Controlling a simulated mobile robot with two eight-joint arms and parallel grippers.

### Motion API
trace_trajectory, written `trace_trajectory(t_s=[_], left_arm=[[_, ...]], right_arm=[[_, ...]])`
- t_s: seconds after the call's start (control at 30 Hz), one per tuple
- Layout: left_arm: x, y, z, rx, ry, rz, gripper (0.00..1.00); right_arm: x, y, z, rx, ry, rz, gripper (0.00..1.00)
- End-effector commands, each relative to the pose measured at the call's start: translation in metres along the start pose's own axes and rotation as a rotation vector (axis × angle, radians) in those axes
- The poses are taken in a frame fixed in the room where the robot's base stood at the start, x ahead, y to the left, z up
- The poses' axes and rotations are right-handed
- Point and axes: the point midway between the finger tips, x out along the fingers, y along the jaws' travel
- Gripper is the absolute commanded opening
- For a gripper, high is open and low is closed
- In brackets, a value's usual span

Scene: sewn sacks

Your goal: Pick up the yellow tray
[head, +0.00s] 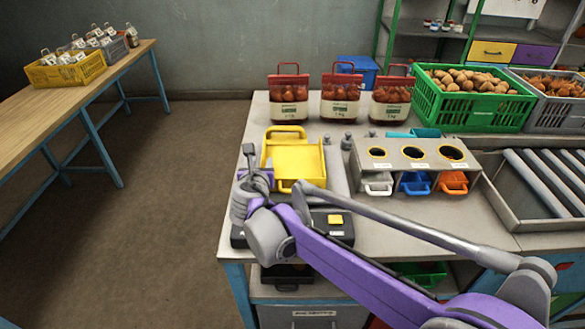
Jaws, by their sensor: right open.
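The yellow tray (297,160) lies near the left end of the grey worktable, with a raised handle loop at its far end and another at its near end. My right arm reaches in from the lower right. Its gripper (255,168) is open at the tray's left side, close to the near left corner. I cannot tell whether it touches the tray. The arm hides part of the table just in front of the tray. My left gripper is not in view.
A dark device with a yellow button (335,219) sits in front of the tray. A grey dispenser (400,155) with coloured scoops stands to the right. Red-topped sacks (289,112), a green potato crate (455,112) and rollers (545,180) are behind and right. The left floor is clear.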

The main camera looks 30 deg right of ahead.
Motion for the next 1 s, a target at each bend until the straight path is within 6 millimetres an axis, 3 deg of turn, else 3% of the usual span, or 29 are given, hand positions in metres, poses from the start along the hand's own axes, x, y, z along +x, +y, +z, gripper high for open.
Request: trace_trajectory(t_s=[0.17, 0.43, 0.47, 0.7, 1.0], left_arm=[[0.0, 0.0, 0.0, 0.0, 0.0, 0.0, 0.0], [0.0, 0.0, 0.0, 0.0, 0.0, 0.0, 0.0], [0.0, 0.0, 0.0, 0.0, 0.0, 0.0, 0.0], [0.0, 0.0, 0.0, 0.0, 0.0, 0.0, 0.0], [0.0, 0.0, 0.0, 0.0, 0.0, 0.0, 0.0]], right_arm=[[0.023, -0.001, 0.001, 0.002, 0.0, -0.001, 0.41], [0.026, 0.0, 0.0, 0.001, 0.0, 0.001, 0.41], [0.026, 0.0, 0.0, 0.001, 0.0, 0.001, 0.4], [0.026, 0.0, 0.0, 0.001, 0.0, 0.001, 0.0], [0.026, 0.0, 0.0, 0.001, 0.0, 0.001, 0.0]])
